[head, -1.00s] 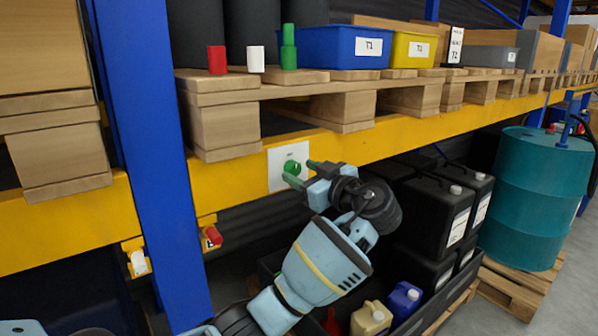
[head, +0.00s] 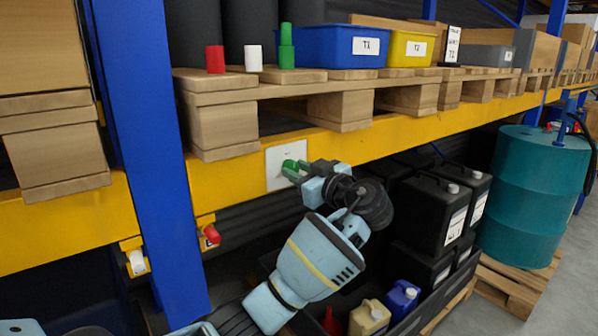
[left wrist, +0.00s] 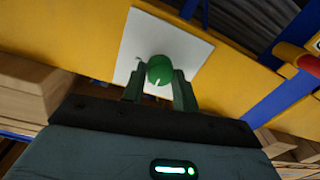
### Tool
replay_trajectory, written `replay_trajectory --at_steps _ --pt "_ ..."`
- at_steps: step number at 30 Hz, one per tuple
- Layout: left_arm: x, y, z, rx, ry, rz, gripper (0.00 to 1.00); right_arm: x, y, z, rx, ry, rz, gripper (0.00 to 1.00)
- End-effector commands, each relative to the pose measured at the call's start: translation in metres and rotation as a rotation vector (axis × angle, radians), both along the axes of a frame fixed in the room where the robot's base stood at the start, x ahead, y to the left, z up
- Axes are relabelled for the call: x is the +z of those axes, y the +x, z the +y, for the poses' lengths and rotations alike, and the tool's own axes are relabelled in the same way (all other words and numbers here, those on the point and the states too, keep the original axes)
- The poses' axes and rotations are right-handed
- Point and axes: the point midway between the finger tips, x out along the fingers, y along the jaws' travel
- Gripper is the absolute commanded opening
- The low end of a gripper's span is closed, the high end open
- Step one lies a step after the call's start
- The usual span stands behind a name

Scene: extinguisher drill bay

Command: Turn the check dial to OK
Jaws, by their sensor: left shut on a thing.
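The check dial (head: 288,163) is a round green knob on a white square plate (head: 276,170), fixed to the yellow rack beam. The dial also shows in the left wrist view (left wrist: 160,68), with a short white pointer line on its lower edge. A small dark mark is on the plate to its upper left; its lettering is too small to read. My left gripper (head: 294,171) is shut on the dial; in the left wrist view its fingers (left wrist: 160,88) press on either side of it. My right gripper is not in view.
The yellow beam (head: 400,137) carries pallets with blue (head: 328,46) and yellow (head: 411,47) bins above the dial. A blue upright (head: 150,150) stands left, with a red-ended fitting (head: 211,235) beside it. Black canisters (head: 436,215) and a teal drum (head: 530,195) stand right.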

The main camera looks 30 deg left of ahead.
Motion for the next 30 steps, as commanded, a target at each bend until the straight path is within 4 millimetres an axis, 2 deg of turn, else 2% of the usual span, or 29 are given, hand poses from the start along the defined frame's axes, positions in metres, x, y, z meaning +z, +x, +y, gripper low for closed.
replay_trajectory --at_steps 11,30 --pt "-0.0008 -0.0001 -0.0004 0.001 0.072 0.182 0.07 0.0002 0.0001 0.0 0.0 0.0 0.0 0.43" --pt "-0.0006 0.0001 -0.0004 -0.001 0.296 0.739 0.07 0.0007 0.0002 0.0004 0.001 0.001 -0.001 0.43"
